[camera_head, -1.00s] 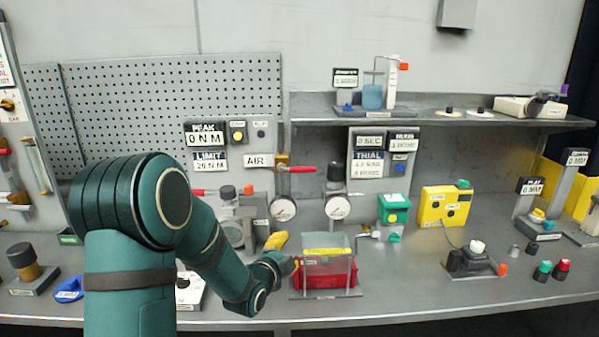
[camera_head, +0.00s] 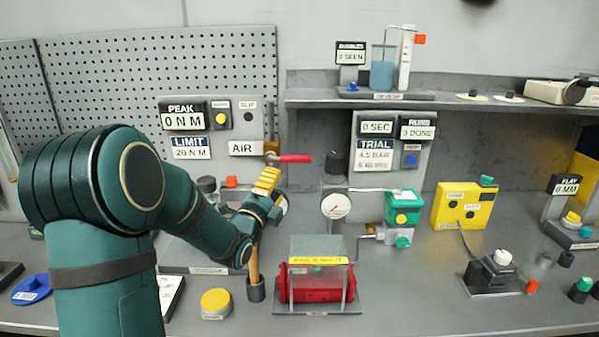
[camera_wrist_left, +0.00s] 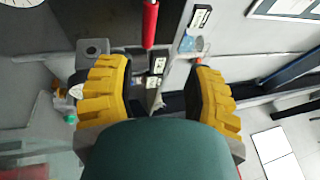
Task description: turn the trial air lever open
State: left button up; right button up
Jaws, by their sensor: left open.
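The air lever has a red handle (camera_head: 293,158) on a brass fitting (camera_head: 270,148), beside the AIR sign (camera_head: 250,148). The handle points right, about level. In the left wrist view the red handle (camera_wrist_left: 150,24) shows at the top, beyond the fingers. My left gripper (camera_head: 264,188) is just below and left of the handle in the head view, apart from it. Its yellow fingers are spread with nothing between them in the wrist view (camera_wrist_left: 160,95). The lower air pipe is partly hidden behind the gripper. My right gripper is out of view.
A clear-covered red box (camera_head: 318,283) stands in front, near a cup (camera_head: 255,290) holding a wooden handle. A gauge (camera_head: 336,206) and green valve box (camera_head: 403,206) are to the right. The shelf (camera_head: 440,104) overhangs the back right.

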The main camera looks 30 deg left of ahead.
aim_at(296, 161)
pick_arm(q)
jog(key=x, duration=0.4)
jog(key=f+x, duration=0.1)
jog(key=x, duration=0.9)
jog(key=shift+w+a+f, duration=0.1)
jog(key=shift+w+f, duration=0.05)
jog(key=shift+f, duration=0.3)
jog(key=shift+c, duration=0.3)
grip_shut()
